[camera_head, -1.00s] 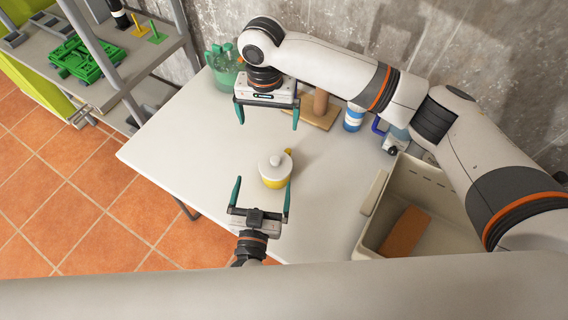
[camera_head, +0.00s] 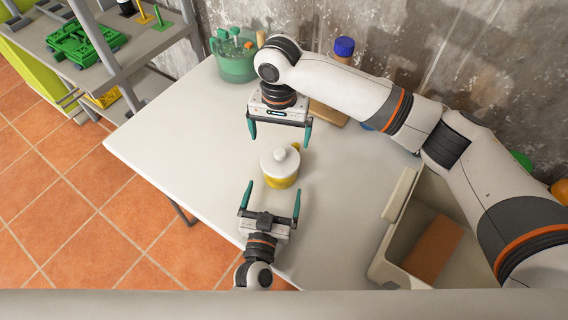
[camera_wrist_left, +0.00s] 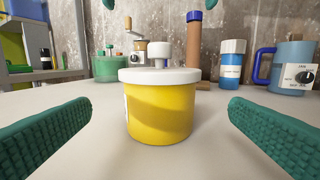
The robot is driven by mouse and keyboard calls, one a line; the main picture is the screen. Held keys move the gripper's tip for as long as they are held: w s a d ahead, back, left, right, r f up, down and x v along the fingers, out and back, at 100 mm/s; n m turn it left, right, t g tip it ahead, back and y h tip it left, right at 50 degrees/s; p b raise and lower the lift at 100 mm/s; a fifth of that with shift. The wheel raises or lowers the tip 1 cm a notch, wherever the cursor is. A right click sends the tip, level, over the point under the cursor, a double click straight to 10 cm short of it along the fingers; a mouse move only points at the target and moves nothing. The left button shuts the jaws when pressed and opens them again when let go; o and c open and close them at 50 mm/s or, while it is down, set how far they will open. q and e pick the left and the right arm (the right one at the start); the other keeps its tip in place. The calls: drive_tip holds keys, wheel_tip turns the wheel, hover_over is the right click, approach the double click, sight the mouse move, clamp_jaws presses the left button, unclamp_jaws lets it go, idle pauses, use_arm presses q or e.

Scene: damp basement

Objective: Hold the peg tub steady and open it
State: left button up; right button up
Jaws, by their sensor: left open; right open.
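The peg tub is a yellow tub (camera_head: 281,183) with a white lid (camera_head: 280,160) that has a round knob. It stands upright on the white table, lid on. My left gripper (camera_head: 269,192) is open in front of the tub, its teal fingers pointing toward it. In the left wrist view the tub (camera_wrist_left: 160,115) stands centred between the fingers, a little beyond them, with a gap on each side. My right gripper (camera_head: 279,134) is open and empty just behind the tub, fingers pointing down. The tub's far side is hidden.
A green container (camera_head: 236,62) stands at the back left. A blue-and-white bottle (camera_wrist_left: 232,62) and a blue-handled jug (camera_wrist_left: 290,65) stand behind the tub. A beige crate (camera_head: 396,226) with a brown block (camera_head: 433,249) is at the right. The table's left part is clear.

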sight(280, 164)
use_arm(q)
drive_tip(key=w, duration=0.3)
drive_tip(key=w+d, duration=0.1)
drive_tip(key=w, duration=0.5)
drive_tip(key=shift+d, duration=0.4)
drive_tip(key=c, duration=1.5)
drive_tip(key=shift+o, duration=0.2)
use_arm(e)
wheel_tip(280, 164, up, 4)
drive_tip(key=n, duration=0.4)
drive_tip(key=shift+n, duration=0.3)
wheel_tip(280, 164, down, 11)
drive_tip(key=shift+f, duration=0.2)
drive_tip(key=shift+c, duration=0.6)
drive_tip(key=c, duration=0.7)
drive_tip(key=shift+c, duration=0.2)
